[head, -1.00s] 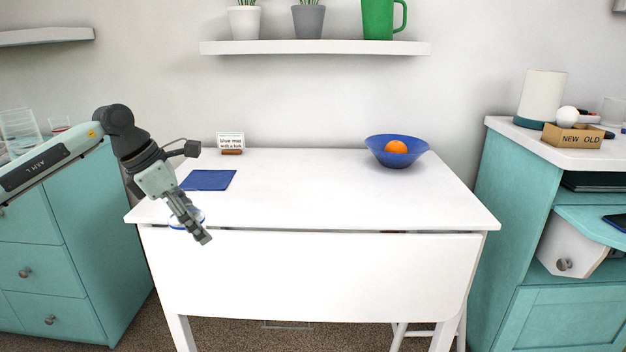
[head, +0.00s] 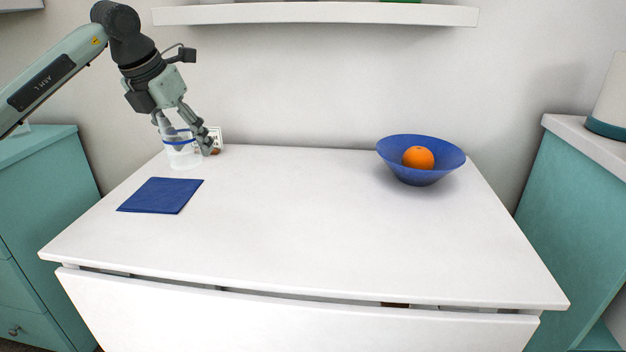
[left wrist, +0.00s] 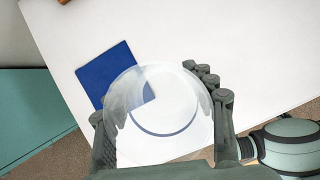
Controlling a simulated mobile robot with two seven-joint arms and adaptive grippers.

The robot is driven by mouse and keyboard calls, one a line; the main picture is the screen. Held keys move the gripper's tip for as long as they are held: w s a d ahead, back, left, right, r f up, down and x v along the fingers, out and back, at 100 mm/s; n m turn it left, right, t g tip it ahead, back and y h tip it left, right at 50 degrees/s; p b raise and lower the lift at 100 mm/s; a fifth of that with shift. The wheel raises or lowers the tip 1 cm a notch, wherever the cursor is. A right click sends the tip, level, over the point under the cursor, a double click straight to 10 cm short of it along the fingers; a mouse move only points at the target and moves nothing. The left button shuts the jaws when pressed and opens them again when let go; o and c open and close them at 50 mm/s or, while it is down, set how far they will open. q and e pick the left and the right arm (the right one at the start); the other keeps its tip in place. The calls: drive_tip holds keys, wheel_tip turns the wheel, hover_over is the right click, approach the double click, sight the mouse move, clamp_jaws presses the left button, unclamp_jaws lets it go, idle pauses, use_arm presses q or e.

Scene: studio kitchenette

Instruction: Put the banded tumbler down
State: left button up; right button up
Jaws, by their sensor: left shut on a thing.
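The banded tumbler (head: 183,158) is clear with a blue band and looks upright. My left gripper (head: 187,147) is shut on it, fingers on either side. It shows near the back left of the white table (head: 310,220), beyond the blue mat (head: 161,195) in the head view; its height above the table is hard to tell. In the left wrist view the tumbler (left wrist: 165,118) overlaps one corner of the mat (left wrist: 95,75), which is bare. My right gripper is out of view.
A small sign card (head: 217,134) stands behind the gripper, partly hidden. A blue bowl (head: 421,172) with an orange (head: 418,157) stands at the back right. The table's middle and front are clear. A shelf (head: 315,16) hangs on the wall above.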

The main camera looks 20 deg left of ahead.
use_arm(q)
drive_tip(key=shift+w+d, duration=0.1)
drive_tip(key=shift+w, duration=0.2)
drive_tip(key=s+d+f, duration=0.1)
drive_tip(key=d+f, duration=0.1)
drive_tip(key=d, duration=0.1)
drive_tip(key=s+d+f, duration=0.1)
drive_tip(key=d+f, duration=0.1)
drive_tip(key=d, duration=0.1)
drive_tip(key=s+d+f, duration=0.1)
drive_tip(key=d+f, duration=0.1)
drive_tip(key=d, duration=0.2)
drive_tip(key=shift+s+f, duration=0.15)
drive_tip(key=shift+s, duration=0.2)
drive_tip(key=shift+s+d+f, duration=0.1)
drive_tip(key=shift+d+f, duration=0.1)
drive_tip(key=shift+d, duration=0.15)
wheel_tip(320, 180, down, 3)
drive_tip(key=shift+f, duration=0.55)
drive_tip(key=shift+f, duration=0.1)
drive_tip(key=o, duration=1.3)
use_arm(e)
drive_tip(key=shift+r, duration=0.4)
